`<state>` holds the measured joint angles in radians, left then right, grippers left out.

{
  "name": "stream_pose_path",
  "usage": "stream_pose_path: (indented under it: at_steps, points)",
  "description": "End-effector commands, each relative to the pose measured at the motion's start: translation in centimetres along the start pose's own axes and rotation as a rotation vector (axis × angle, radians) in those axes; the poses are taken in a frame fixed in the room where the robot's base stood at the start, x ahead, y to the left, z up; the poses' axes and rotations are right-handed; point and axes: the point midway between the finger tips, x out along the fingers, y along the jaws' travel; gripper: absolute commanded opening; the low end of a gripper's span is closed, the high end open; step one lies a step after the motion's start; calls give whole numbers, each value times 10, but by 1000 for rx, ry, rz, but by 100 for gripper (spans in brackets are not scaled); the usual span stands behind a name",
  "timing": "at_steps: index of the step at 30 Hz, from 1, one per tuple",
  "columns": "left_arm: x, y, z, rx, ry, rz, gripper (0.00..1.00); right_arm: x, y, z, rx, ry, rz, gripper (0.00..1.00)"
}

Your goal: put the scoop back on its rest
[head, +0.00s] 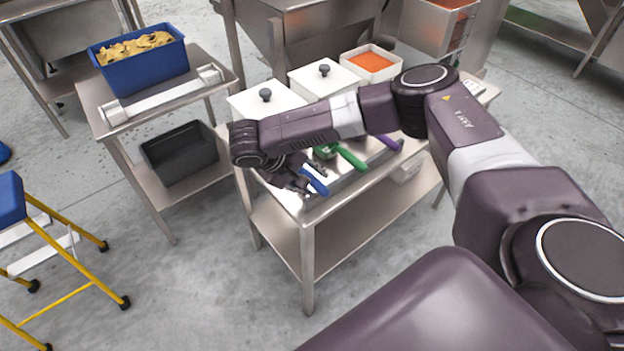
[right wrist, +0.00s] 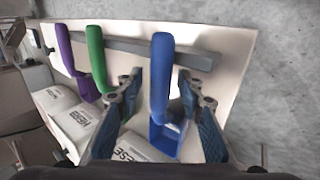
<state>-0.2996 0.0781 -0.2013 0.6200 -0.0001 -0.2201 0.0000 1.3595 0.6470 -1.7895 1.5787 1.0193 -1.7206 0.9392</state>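A blue scoop (head: 315,181) lies at the near left end of the steel table. In the right wrist view the blue scoop (right wrist: 161,70) has its handle lying across a grey bar (right wrist: 200,60) and its pan on the lid side. My right gripper (head: 290,174) is at this scoop. In the right wrist view its fingers (right wrist: 160,88) are open, one on each side of the blue scoop, with gaps visible. A green scoop (right wrist: 96,55) and a purple scoop (right wrist: 72,60) lie alongside, also across the bar. My left gripper is not in view.
White lidded bins (head: 325,78) and an open bin of orange food (head: 371,62) stand behind the scoops. A yellow step stool (head: 60,255) stands at lower left.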

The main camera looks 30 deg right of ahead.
Motion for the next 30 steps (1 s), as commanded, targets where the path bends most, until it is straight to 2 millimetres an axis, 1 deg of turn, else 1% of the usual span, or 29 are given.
stream_pose_path:
  at_steps: [3, 5, 7, 11, 15, 19, 21, 25, 30]
  points:
    - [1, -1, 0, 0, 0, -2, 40, -2, 1, 0, 0, 1, 0, 35]
    - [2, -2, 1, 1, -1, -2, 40, -7, 0, 0, -1, 1, -1, 35]
    - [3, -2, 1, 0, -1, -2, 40, -18, 0, -1, 0, 3, -2, 35]
    - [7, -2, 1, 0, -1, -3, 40, -44, -1, -1, 0, 4, -3, 35]
    - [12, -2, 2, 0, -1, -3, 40, -76, -1, -1, -1, 4, -2, 35]
    - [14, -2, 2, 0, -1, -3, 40, -99, -1, -1, -1, 2, -3, 35]
    - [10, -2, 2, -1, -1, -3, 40, -111, 2, -1, 0, 3, 1, 35]
    - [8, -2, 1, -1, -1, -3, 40, -120, 1, -1, 0, 1, 1, 35]
    - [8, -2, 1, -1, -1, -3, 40, -122, 1, 0, 0, -1, 0, 35]
